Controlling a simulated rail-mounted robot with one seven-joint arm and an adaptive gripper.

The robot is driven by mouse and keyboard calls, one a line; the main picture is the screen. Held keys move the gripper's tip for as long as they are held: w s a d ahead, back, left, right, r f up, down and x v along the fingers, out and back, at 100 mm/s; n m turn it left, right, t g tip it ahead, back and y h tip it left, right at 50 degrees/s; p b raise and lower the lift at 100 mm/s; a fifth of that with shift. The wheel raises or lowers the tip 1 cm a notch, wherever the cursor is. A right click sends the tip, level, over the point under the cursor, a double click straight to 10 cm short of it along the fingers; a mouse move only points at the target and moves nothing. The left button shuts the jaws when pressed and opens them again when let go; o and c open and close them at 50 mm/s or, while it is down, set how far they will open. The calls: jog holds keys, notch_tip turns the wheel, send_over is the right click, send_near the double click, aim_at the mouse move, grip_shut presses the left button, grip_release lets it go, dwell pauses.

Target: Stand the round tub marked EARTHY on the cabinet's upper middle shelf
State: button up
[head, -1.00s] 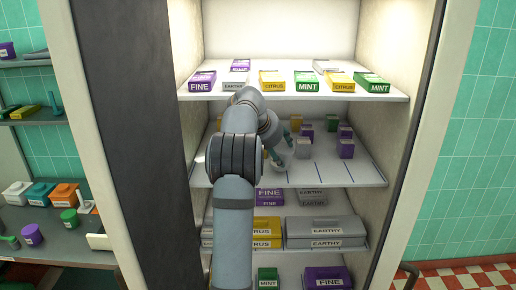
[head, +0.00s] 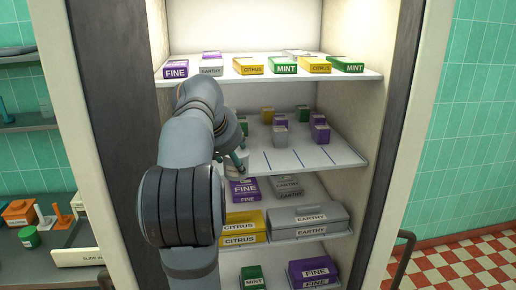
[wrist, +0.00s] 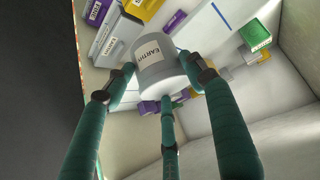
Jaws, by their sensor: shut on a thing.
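The round grey tub (wrist: 162,72) with an EARTHY label is held between the teal fingers of my gripper (wrist: 165,88) in the wrist view. In the head view the tub (head: 237,168) shows as a pale shape at the left front of the cabinet's upper middle shelf (head: 320,158), partly hidden by my gripper (head: 238,158). I cannot tell whether it touches the shelf. That shelf is white, with short blue lines across its front part.
Small grey, purple, yellow and green containers (head: 280,134) stand farther back on this shelf. The front right part between the blue lines is clear. The top shelf (head: 270,80) above carries labelled boxes.

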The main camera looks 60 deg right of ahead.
jog(key=shift+s+a+f, duration=0.2)
jog(key=shift+s+a, duration=0.15)
jog(key=shift+a, duration=0.1)
jog(key=shift+w+r+n, duration=0.1)
jog(key=shift+n, duration=0.2)
jog(key=shift+w+d+f+p, duration=0.6)
jog(key=shift+w+d+p, duration=1.15)
jog(key=shift+w+d, duration=0.3)
jog(key=shift+w+d+f+p, duration=0.65)
jog(key=shift+w+d+p, duration=1.15)
jog(key=shift+d, duration=0.45)
jog(key=shift+w+d+f+p, duration=0.6)
jog(key=shift+w+d+p, duration=1.1)
jog(key=shift+w+d, duration=0.35)
jog(key=shift+s+d, duration=0.1)
jog(key=shift+s, duration=0.05)
jog(key=shift+f, duration=0.15)
jog(key=o, duration=1.8)
